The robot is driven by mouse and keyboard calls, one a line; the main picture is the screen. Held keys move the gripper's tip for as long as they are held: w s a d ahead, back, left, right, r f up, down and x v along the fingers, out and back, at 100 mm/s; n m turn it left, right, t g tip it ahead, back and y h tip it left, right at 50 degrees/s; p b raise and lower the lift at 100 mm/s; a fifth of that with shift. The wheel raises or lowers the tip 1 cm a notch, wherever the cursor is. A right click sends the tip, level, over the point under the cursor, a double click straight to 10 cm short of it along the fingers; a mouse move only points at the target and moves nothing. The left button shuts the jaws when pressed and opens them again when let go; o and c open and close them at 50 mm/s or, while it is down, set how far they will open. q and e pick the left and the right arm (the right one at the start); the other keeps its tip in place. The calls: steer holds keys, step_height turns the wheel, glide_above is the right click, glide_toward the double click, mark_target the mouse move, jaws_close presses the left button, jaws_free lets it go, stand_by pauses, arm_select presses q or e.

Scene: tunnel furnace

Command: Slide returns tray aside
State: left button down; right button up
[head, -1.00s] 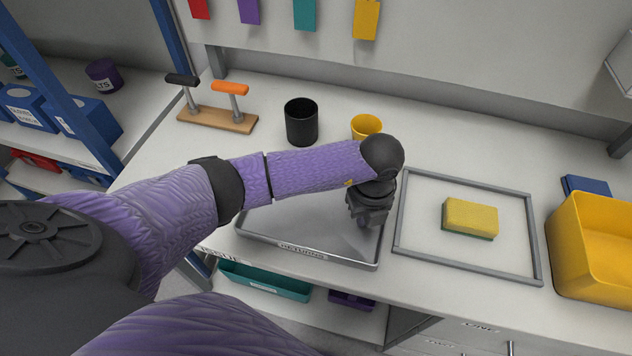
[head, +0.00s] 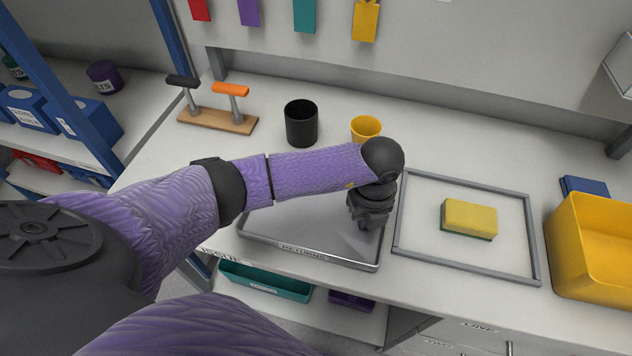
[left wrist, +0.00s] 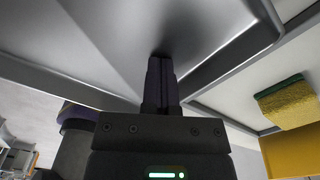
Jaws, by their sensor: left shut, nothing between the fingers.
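The returns tray (head: 300,232) is a shallow grey metal tray with a raised rim and a label on its front edge. It lies on the white bench in the head view, partly hidden by my left arm. My left gripper (head: 368,226) points down inside the tray near its right side. In the left wrist view the left gripper (left wrist: 160,62) is shut with nothing between its fingers, its tips close to the tray (left wrist: 110,30). Whether the tips touch the tray cannot be told. My right gripper is not in view.
Right of the tray, a grey rectangular frame (head: 466,269) surrounds a yellow sponge (head: 470,217). A yellow bin (head: 595,245) stands further right. A black cup (head: 301,123), a yellow cup (head: 366,127) and a wooden handle stand (head: 215,119) are behind. The bench's front edge is close to the tray.

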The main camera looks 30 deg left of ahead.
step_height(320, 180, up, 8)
steer(key=p, duration=0.8)
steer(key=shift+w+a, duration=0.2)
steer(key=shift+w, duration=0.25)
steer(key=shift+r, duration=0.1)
